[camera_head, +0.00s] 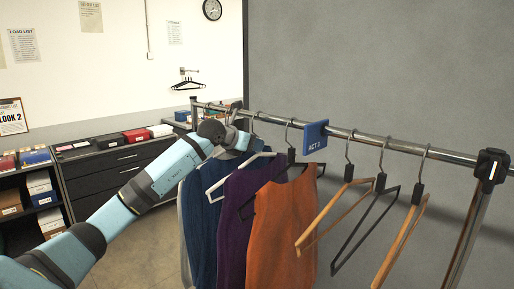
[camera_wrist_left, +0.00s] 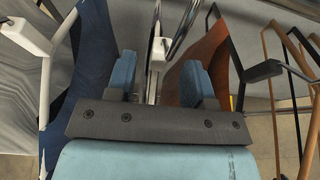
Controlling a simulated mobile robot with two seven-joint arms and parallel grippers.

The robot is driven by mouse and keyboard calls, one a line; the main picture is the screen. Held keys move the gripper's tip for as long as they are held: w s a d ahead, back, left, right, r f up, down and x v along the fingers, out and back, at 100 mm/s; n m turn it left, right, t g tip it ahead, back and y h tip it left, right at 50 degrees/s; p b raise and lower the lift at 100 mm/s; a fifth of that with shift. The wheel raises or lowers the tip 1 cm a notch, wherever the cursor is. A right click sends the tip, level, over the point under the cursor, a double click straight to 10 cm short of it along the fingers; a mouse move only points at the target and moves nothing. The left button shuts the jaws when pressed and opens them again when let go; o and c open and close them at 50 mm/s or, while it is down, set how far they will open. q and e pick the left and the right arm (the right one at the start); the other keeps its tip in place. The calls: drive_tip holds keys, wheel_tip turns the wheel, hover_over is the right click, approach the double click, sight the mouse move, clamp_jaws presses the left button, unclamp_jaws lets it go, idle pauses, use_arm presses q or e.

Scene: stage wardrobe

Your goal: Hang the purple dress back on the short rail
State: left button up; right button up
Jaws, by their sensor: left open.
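The purple dress (camera_head: 232,215) hangs on a hanger from the long metal rail (camera_head: 400,149), between a blue garment (camera_head: 200,215) and an orange one (camera_head: 283,225). My left gripper (camera_head: 245,142) is at the rail, just above the purple dress, by a white hanger. In the left wrist view my left gripper (camera_wrist_left: 160,85) is open, its two blue fingers on either side of a hanger's white neck block (camera_wrist_left: 160,48) and metal hook. I cannot tell whether they touch it. The dress below is mostly hidden there by the gripper. My right gripper is out of view.
A blue "ACT 3" divider (camera_head: 314,136) sits on the rail, right of the orange garment. Empty wooden and black hangers (camera_head: 405,235) hang further right. A short wall rail (camera_head: 188,70) at the back holds black hangers. Dark drawers (camera_head: 115,165) and shelves stand left.

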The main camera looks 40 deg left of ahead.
use_arm(q)
drive_tip(key=d+b+v, duration=0.1)
drive_tip(key=b+v, duration=0.1)
drive_tip(key=v, duration=0.9)
drive_tip(key=shift+a+b, duration=0.4)
drive_tip(key=shift+a, duration=0.05)
